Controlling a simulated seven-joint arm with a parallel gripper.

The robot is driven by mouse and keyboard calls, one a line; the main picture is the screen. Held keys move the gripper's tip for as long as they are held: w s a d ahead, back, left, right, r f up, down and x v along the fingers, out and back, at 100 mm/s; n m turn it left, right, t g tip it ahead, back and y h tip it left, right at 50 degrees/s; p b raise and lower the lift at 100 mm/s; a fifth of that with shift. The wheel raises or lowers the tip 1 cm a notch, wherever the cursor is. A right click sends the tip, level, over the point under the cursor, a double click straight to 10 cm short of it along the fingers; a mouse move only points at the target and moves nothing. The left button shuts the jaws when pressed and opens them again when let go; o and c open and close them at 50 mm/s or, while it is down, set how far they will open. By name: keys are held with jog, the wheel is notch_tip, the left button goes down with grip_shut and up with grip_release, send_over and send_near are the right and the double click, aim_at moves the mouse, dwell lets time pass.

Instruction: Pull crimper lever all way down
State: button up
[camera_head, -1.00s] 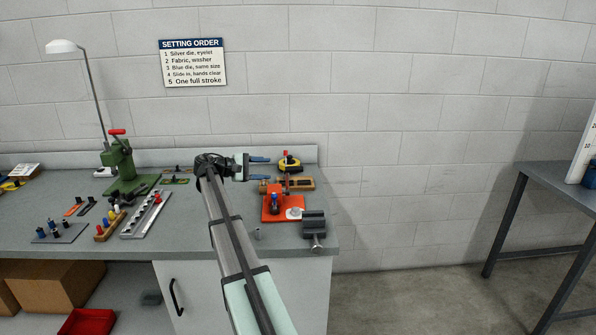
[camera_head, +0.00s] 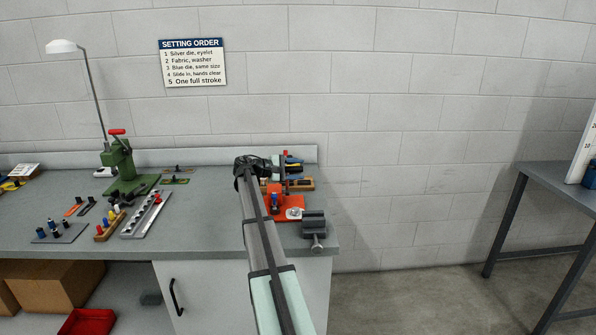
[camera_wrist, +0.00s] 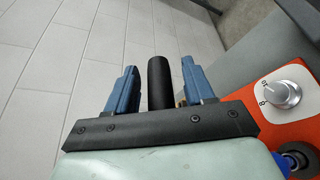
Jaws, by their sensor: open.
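My gripper (camera_head: 294,162) is at the right part of the bench, behind the orange crimper (camera_head: 290,205), with its fingers pointing right. In the wrist view my gripper (camera_wrist: 158,66) has two blue fingers held apart. A black cylindrical grip (camera_wrist: 159,88), which looks like the crimper lever's handle, stands between them with a gap on each side. The crimper's orange body (camera_wrist: 296,125) is at the right there, with a silver dial. How the lever joins the crimper is hidden.
A grey vise (camera_head: 314,224) stands at the bench's front right corner, close to the crimper. A wooden block (camera_head: 302,184) is behind the crimper. A green press (camera_head: 122,165) with a red handle is farther left. The wall is close behind.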

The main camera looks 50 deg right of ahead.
jog(key=shift+s+d+f, duration=0.1)
jog(key=shift+s+d, duration=0.05)
jog(key=shift+d, duration=0.2)
grip_shut()
dwell(0.4)
